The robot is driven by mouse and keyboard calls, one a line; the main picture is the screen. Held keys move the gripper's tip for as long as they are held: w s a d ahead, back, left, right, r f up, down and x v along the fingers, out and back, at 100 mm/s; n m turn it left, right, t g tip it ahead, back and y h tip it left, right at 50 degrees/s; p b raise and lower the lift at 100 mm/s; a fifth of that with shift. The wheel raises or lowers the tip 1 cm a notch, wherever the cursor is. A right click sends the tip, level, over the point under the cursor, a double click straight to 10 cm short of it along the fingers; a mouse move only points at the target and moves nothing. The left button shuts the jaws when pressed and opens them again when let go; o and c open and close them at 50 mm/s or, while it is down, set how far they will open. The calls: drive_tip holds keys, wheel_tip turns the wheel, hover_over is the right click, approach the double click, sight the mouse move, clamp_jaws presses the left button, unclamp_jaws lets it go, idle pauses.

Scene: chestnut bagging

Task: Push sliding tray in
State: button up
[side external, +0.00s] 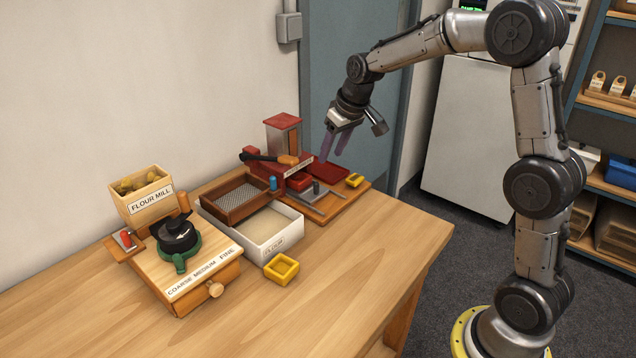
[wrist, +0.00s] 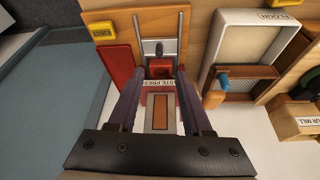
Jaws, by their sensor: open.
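The red press (side external: 294,166), with a label partly readable as "PASTE PR…", stands at the back of a wooden board. In front of it, a small grey slide (side external: 325,203) with a dark upright knob (side external: 316,187) lies between metal rails; the wrist view also shows the slide (wrist: 158,22) and knob (wrist: 159,48). A red block (wrist: 160,69) sits at the press end of the rails. My gripper (side external: 335,152) is open and empty, above and apart from the press. In the wrist view its fingers (wrist: 158,82) point down, spread on either side of the press.
A wooden sieve (side external: 236,197), white flour box (side external: 268,235), yellow dish (side external: 281,268) and flour mill (side external: 190,265) stand left. The table's front (side external: 340,300) is clear.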

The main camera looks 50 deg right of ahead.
sight(318, 184)
drive_tip(key=x, duration=1.3)
drive_tip(key=shift+w, duration=0.15)
clamp_jaws()
idle(1.1)
